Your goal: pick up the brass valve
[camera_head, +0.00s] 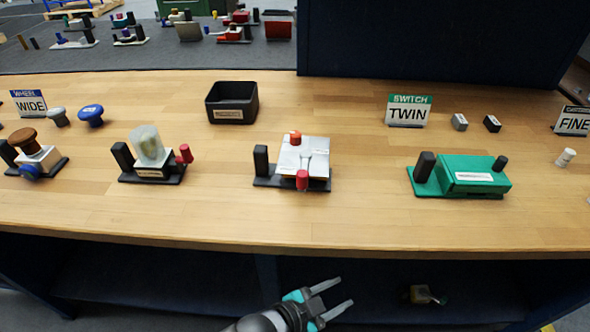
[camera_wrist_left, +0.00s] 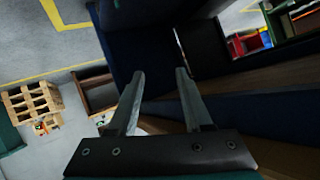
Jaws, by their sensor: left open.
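A small brass-coloured thing (camera_head: 422,294) with dark parts lies in the dim lower shelf of the workbench in the head view; it looks like the brass valve, but shadow hides its details. My left gripper (camera_head: 344,292) is open and empty, in front of the bench and below the worktop's front edge, to the left of that thing and apart from it. In the left wrist view the two fingers (camera_wrist_left: 160,73) stand apart with nothing between them. I cannot make out the valve in that view. My right gripper does not show.
The wooden worktop (camera_head: 230,222) overhangs the shelf. On it stand a black bin (camera_head: 232,104), a white device with red knobs (camera_head: 303,158), a green device (camera_head: 462,176) and a clear-topped device (camera_head: 150,148). A pallet (camera_wrist_left: 33,103) is on the floor.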

